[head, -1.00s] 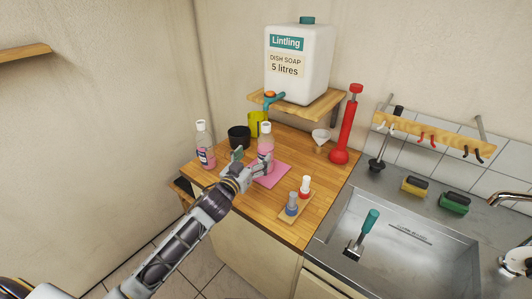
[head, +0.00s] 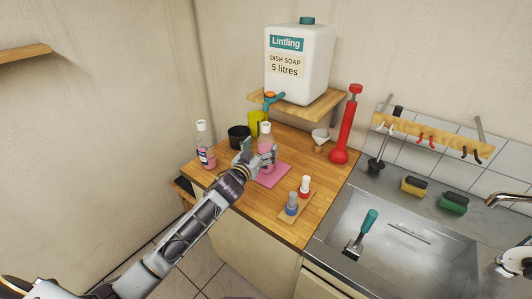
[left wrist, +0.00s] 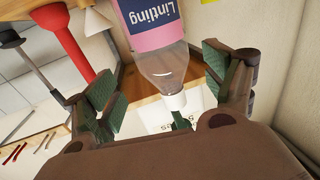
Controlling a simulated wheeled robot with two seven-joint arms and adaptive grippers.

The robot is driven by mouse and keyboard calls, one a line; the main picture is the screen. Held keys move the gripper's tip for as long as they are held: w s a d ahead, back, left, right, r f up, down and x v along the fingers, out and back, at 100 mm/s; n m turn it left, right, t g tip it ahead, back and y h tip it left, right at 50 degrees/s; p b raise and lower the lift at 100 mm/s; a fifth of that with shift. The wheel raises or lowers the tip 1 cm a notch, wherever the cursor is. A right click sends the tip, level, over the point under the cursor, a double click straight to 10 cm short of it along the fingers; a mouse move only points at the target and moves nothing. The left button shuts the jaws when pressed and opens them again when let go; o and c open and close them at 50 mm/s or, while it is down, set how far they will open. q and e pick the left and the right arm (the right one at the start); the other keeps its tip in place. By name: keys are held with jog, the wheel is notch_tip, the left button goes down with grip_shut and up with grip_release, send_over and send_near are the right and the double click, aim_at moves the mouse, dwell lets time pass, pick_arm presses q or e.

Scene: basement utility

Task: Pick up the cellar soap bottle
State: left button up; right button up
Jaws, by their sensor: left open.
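A clear soap bottle of pink liquid with a white cap (head: 265,129) stands on a pink mat (head: 271,181) on the wooden counter. In the left wrist view, this bottle (left wrist: 160,62) shows a dark blue "Lintling" label and appears upside down between the fingers. My left gripper (head: 257,157) is open, with its fingers on either side of the bottle; a gap shows at both sides in the left wrist view (left wrist: 163,88). A similar pink bottle (head: 205,146) stands at the counter's left edge. My right gripper is not in view.
A black cup (head: 239,136) and a yellow container (head: 254,123) stand close behind the bottle. A large dish soap jug (head: 299,62) sits on a shelf above. A small rack with two little bottles (head: 291,212) is in front, and a red plunger-like tool (head: 346,128) is right.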

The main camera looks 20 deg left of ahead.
aim_at(262, 146)
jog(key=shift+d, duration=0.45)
pick_arm(q)
jog(key=shift+w, duration=0.1)
jog(key=shift+w, duration=0.15)
jog(key=shift+w+f+p, duration=0.2)
jog(key=shift+w+p, duration=0.15)
jog(key=shift+w, duration=0.9)
jog(key=shift+w+d, duration=0.15)
jog(key=shift+w, duration=0.95)
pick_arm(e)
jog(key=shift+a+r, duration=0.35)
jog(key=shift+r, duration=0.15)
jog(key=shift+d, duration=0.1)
